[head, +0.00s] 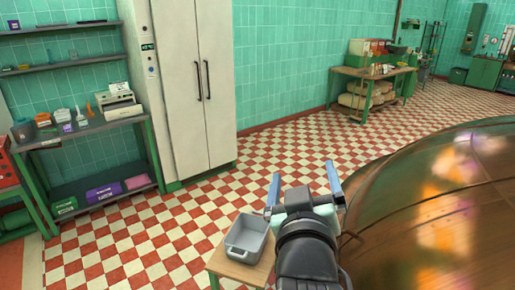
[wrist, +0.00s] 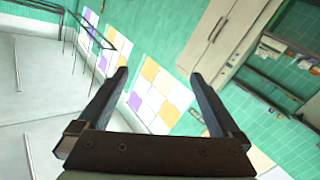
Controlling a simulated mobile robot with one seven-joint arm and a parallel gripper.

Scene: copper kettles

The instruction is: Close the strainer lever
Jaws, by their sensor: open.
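My gripper (head: 303,185) is open and empty in the head view, raised in front of the large copper kettle's left side. The wrist view shows its two dark fingers (wrist: 160,76) spread wide with nothing between them. The copper kettle (head: 430,215) fills the lower right of the head view, its rounded side shiny. A thin curved piece shows beside my arm at the kettle's left edge, partly hidden; I cannot tell what it is. I cannot make out a strainer or its lever in either view.
A small wooden table (head: 222,266) with a grey bin (head: 235,250) stands left of my arm. A tall white cabinet (head: 195,80) and a shelf bench (head: 85,130) line the wall. A workbench (head: 345,72) stands farther back. The checkered floor (head: 130,240) is open between.

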